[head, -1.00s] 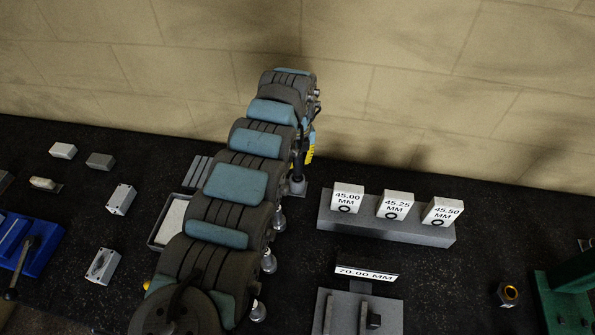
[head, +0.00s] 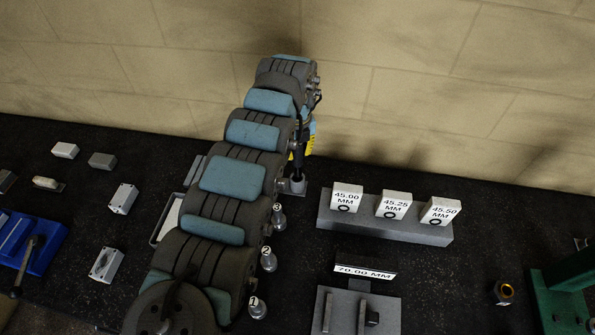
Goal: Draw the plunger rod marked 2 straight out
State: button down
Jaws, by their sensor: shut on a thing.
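Three short silver pieces stand in a row beside my arm, with round white tags 1 (head: 254,301), 2 (head: 265,251) and 3 (head: 277,207). The piece tagged 2 (head: 269,263) stands upright, its left side close to my arm's outline. My gripper (head: 299,160) points down behind this row, apart from the tagged piece 2. It is shut on a narrow dark upright part above a small grey base (head: 297,185). Its fingertips are small and dark, so where finger ends and held part begins is unclear. No tag shows on the held part.
A grey stand (head: 380,224) with blocks marked 45.00, 45.25 and 45.50 is to the right. A 70.00 MM sign (head: 364,272) stands behind a grey plate (head: 340,315). Small blocks and a blue fixture (head: 38,245) lie left. A tan wall rises behind.

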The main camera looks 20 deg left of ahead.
jog(key=shift+r, duration=0.2)
jog(key=shift+r+p, duration=0.55)
jog(key=shift+r, duration=1.85)
